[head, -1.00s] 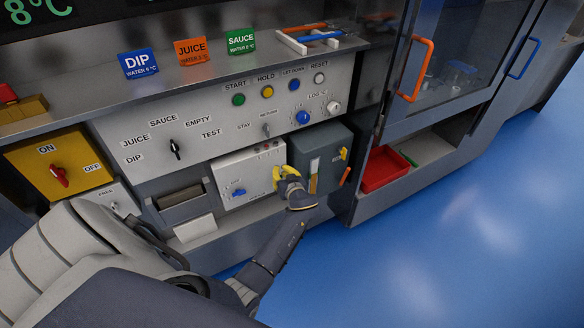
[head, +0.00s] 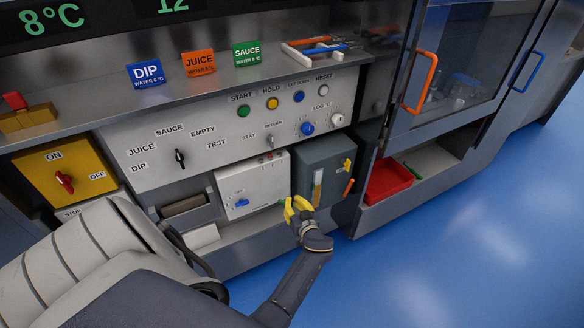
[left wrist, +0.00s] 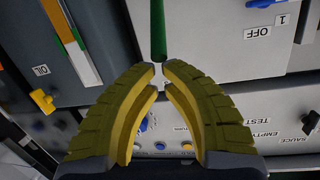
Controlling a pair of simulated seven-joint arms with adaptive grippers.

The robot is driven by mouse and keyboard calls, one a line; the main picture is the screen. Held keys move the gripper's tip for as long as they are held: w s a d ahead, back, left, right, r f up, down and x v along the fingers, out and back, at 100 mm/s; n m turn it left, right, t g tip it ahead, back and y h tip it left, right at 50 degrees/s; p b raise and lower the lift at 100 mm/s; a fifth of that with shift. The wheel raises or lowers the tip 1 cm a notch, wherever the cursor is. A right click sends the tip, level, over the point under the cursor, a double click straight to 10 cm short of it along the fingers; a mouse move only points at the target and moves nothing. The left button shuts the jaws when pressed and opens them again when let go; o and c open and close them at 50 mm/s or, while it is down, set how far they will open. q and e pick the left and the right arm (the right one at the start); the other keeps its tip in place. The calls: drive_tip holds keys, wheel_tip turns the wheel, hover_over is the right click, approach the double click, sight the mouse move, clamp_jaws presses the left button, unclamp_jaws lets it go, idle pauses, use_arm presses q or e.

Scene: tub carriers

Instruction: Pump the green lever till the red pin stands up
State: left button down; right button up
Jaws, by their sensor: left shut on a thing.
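My left gripper (head: 297,208), with yellow fingers, is in front of the lower part of the white box (head: 255,186), near the dark grey box (head: 322,165). In the left wrist view the fingertips (left wrist: 158,70) close on the end of the green lever (left wrist: 158,32), a slim green bar. In the head view the fingers mostly hide the lever. I cannot make out the red pin for certain; small reddish dots show along the top of the white box. My right gripper is not in view.
The dark grey box has a sight strip (head: 318,188) with an orange-brown lower part, a yellow knob (head: 347,165) and an orange handle (head: 349,187). The white box has a blue knob (head: 241,203). A red tray (head: 388,181) sits to the right. Blue floor lies open in front.

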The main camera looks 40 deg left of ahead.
use_arm(q)
drive_tip(key=shift+d+f, duration=0.1)
idle(0.4)
wheel_tip(320, 180, up, 10)
idle(0.6)
idle(0.7)
